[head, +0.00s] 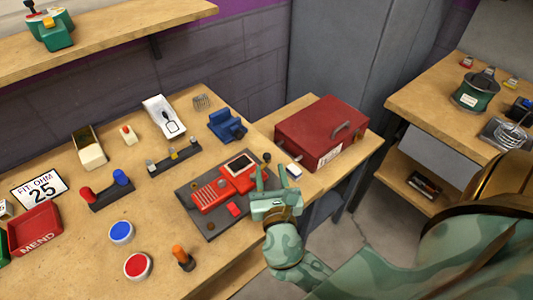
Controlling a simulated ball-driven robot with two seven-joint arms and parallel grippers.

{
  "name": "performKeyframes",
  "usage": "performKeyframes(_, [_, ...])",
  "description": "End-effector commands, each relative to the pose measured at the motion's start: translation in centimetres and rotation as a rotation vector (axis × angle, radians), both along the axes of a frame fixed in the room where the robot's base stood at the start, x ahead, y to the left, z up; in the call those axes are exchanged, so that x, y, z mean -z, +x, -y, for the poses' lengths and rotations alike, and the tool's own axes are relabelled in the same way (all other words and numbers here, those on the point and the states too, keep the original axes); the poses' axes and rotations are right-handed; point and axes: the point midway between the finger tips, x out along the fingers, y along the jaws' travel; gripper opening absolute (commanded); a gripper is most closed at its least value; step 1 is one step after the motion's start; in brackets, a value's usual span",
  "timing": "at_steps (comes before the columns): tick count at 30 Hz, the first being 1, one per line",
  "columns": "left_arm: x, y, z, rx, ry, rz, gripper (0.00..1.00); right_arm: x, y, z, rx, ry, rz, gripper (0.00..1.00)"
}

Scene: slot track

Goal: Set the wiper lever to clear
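A red controller (211,194) with a ribbed part and a dark window lies on a dark grey mat (193,206) on the bench. A small dark knob (267,157) shows at the mat's far right, just beyond my fingers. I cannot tell for certain which part is the wiper lever, and no "clear" marking is readable. My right gripper (271,178) is at the right end of the controller, its two fingers apart with a gap between them. Nothing is clearly held. The gripper hides part of the mat's right side. My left gripper is not in view.
A blue vise (227,125) is behind the controller. An orange-handled tool (183,257) stands near the front edge.

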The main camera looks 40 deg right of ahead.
Motion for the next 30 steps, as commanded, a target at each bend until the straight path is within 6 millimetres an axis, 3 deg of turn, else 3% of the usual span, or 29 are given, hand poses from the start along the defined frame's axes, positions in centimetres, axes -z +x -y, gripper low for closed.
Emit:
performKeyframes(3, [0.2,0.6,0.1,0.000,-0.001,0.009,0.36,0.0,2.5,1.2,0.000,-0.002,0.001,0.39])
performKeyframes(9, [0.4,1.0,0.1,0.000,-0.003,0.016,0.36,0.1,5.1,2.6,-0.001,0.000,0.000,0.39])
performKeyframes(21, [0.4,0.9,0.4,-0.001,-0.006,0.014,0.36,0.1,5.8,3.0,-0.001,0.001,-0.002,0.39])
performKeyframes(25, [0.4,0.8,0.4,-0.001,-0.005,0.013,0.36,0.1,5.8,3.0,-0.001,0.001,-0.002,0.03])
performKeyframes(30, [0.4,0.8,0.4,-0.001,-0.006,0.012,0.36,0.1,5.8,3.1,0.000,0.001,-0.002,0.00])
